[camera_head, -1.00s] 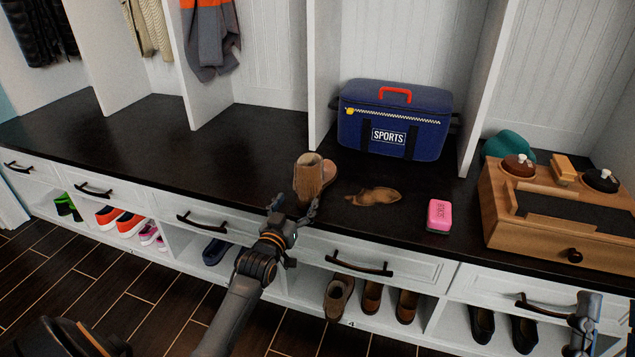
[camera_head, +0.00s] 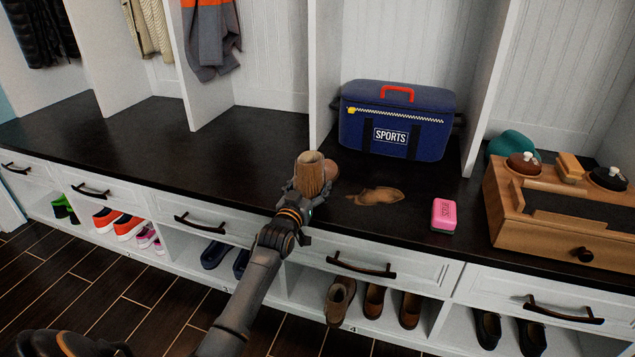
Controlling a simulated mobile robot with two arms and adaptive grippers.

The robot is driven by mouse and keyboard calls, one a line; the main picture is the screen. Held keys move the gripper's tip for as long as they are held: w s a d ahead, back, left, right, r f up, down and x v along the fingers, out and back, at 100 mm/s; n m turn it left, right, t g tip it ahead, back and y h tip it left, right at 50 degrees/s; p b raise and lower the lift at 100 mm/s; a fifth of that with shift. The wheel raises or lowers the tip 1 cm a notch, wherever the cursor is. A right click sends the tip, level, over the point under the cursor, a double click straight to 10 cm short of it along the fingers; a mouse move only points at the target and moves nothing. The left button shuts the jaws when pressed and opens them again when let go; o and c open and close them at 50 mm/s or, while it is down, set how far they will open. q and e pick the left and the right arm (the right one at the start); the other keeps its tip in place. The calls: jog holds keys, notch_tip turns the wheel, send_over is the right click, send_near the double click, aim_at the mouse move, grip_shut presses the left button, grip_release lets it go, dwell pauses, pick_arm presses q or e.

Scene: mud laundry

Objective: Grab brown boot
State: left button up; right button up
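A brown boot (camera_head: 309,173) stands upright on the dark bench top, its opening up and its toe pointing to the back right. My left gripper (camera_head: 306,190) is at the near side of this boot, low down, with its fingers around the lower shaft. The boot and the wrist partly hide the fingers, so I cannot tell whether they are closed on it. Another brown boot (camera_head: 340,299) sits in the cubby below, beside brown shoes (camera_head: 373,300). My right gripper is out of view.
A brown muddy smear (camera_head: 375,196) and a pink box-shaped item (camera_head: 444,215) lie to the boot's right. A blue sports bag (camera_head: 395,122) stands behind. A wooden box (camera_head: 540,232) with shoe-care items is at the right. The bench top on the left is clear.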

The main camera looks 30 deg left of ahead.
pick_arm(q)
jog(key=shift+w+a, duration=0.1)
jog(key=shift+w, duration=0.2)
jog(key=shift+c, duration=0.4)
jog(key=c, duration=1.4)
jog(key=shift+r, duration=0.1)
